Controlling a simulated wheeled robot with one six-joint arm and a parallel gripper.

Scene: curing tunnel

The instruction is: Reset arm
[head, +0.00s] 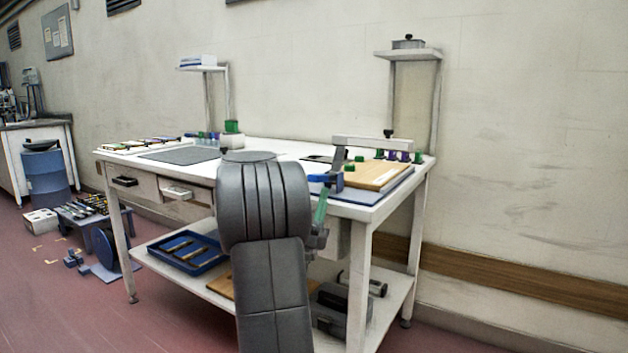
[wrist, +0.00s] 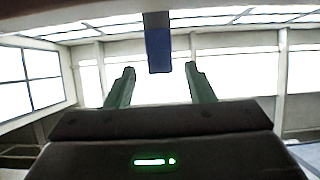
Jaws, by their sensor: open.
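My gripper (wrist: 160,68) is open, with its two green fingers spread apart. In the head view my gripper (head: 321,203) shows partly beside my dark grey arm, in front of the bench, with green fingers pointing upward. A dark blue block (wrist: 158,48) with a black top shows between and beyond the fingertips in the wrist view, with clear gaps to both fingers. In the head view a blue part (head: 326,179) appears close to the fingertips; I cannot tell whether it touches them. My arm hides the middle of the bench front.
The white workbench (head: 262,146) carries a grey mat (head: 180,155), a wooden board (head: 376,173) and small green and purple pieces. A blue tray (head: 184,252) lies on its lower shelf. A blue drum (head: 45,170) stands left.

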